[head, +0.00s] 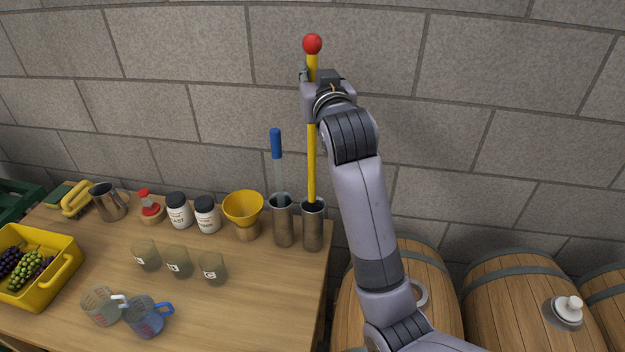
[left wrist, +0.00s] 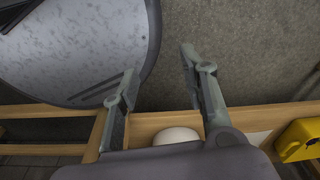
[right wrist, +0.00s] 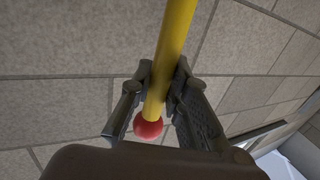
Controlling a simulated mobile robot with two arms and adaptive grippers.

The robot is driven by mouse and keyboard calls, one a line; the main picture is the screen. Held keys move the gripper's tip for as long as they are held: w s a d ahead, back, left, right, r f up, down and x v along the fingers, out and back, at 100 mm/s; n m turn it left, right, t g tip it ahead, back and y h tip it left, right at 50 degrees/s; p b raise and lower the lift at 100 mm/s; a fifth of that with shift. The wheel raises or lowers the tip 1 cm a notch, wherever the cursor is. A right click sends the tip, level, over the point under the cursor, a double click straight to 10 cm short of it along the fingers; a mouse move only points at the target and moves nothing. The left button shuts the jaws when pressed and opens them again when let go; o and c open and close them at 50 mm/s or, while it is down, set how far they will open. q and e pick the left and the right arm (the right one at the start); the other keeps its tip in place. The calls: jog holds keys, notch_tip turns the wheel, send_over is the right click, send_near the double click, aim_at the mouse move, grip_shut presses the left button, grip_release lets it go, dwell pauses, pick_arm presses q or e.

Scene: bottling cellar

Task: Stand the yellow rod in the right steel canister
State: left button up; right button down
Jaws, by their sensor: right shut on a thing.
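The yellow rod (head: 312,160) with a red ball (head: 312,44) on top stands nearly upright. My right gripper (head: 310,84) is shut on it just below the ball. The right wrist view shows the rod (right wrist: 173,45) between both fingers (right wrist: 162,82). The rod's lower end meets the mouth of the right steel canister (head: 313,232); how deep it reaches is hidden. The left steel canister (head: 283,225) stands beside it and holds a blue-handled tool (head: 276,145). My left gripper (left wrist: 158,72) is open and empty in the left wrist view, outside the head view.
A yellow funnel (head: 243,208) stands left of the canisters, then white jars (head: 207,217). Glass cups (head: 178,262), measuring jugs (head: 147,318) and a yellow grape crate (head: 68,275) share the table. The table's right edge is close to the canisters; barrels (head: 510,300) stand beyond.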

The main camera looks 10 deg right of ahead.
send_over(314, 153)
notch_tip(314, 153, down, 5)
jog(key=f, duration=0.2)
jog(key=f+p, duration=0.1)
jog(key=f, duration=0.4)
jog(key=shift+w+f+p, duration=0.3)
jog(key=shift+w, duration=0.1)
notch_tip(314, 153, down, 3)
jog(key=shift+f, duration=0.65)
pick_arm(q)
jog(key=shift+s+r, duration=0.3)
jog(key=shift+r, duration=0.3)
jog(key=shift+s+r, duration=0.25)
jog(key=shift+r, duration=0.35)
pick_arm(e)
jog(key=shift+f, duration=0.1)
jog(key=c, duration=2)
grip_release()
pick_arm(q)
jog(key=shift+w, duration=0.35)
pick_arm(e)
jog(key=o, duration=0.5)
jog(key=shift+c, duration=0.2)
